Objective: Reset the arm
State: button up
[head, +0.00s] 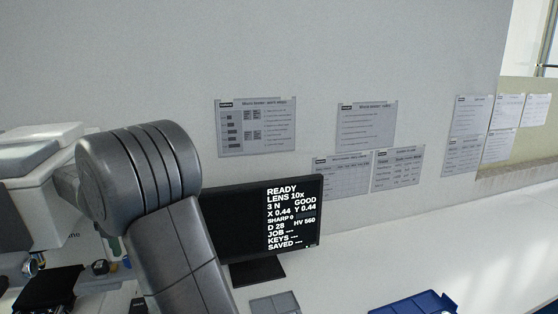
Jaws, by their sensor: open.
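My arm, a dark grey jointed link, rises through the left part of the head view and bends at a large rounded joint. My gripper is outside this view, so its jaws cannot be seen. Behind the arm at the left stands a white hardness tester (35,160), partly hidden by the arm. A black monitor (240,235) stands on the bench right of the arm. Its screen reads READY, LENS 10x, 3 N, GOOD and HV 560, with JOB, KEYS and SAVED showing dashes.
A grey tray (274,304) and a blue tray (415,304) sit at the bottom edge, both cut off. The white bench (400,240) is clear right of the monitor. Printed sheets (256,126) hang on the wall. Small items, including a black stage (48,288), lie at lower left.

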jog(key=shift+f, duration=0.8)
jog(key=shift+r, duration=0.1)
